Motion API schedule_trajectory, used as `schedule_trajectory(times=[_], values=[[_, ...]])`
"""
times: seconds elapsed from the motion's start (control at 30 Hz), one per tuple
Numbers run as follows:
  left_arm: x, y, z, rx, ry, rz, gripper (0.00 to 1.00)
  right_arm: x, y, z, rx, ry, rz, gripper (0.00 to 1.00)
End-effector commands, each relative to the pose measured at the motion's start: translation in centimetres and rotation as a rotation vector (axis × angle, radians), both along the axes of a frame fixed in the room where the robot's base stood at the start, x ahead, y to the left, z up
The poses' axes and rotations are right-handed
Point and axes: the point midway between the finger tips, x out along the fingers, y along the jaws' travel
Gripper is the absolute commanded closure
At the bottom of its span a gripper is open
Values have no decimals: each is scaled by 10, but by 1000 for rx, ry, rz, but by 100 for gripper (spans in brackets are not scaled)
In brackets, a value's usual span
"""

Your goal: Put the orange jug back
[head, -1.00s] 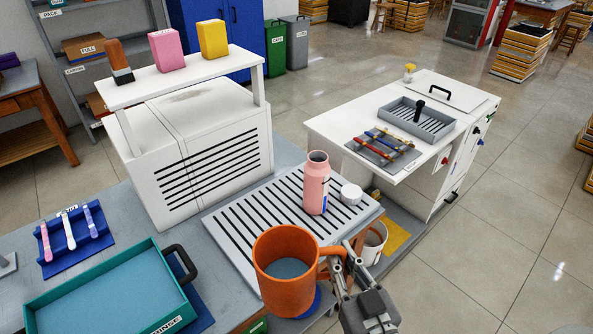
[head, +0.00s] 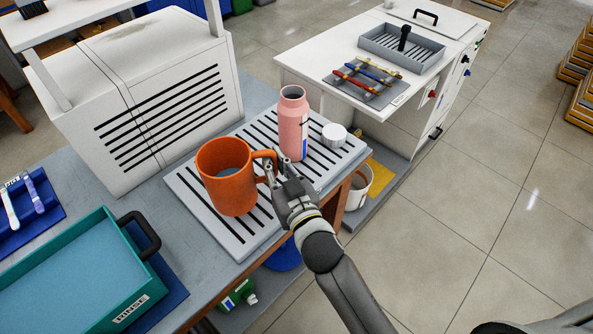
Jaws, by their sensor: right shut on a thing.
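The orange jug (head: 226,185) is upright in the head view, over the front left part of the slatted white board (head: 185,190). I cannot tell whether its base touches the board. Some liquid or a grey-blue inside shows through its open top. My right gripper (head: 270,172) is shut on the jug's handle, at the jug's right side. My left gripper is not in view.
A pink bottle (head: 292,125) stands behind and right of the jug, with a white cap (head: 334,135) beside it. A teal rinse tray (head: 75,275) is at the lower left. A white vented machine (head: 150,100) stands behind.

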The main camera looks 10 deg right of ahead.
Motion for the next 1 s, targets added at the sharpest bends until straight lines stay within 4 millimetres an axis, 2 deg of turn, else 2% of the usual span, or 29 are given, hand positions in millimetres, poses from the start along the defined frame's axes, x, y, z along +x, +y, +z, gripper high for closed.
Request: schedule_trajectory(times=[0.2, 0.57, 1.0], values=[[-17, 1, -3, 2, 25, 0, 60, 4, 5, 1, 5, -5, 8, 100], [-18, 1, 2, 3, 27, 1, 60, 3, 5, 2, 9, -3, 7, 100], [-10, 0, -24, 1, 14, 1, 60, 3, 4, -31, 8, -4, 6, 100]])
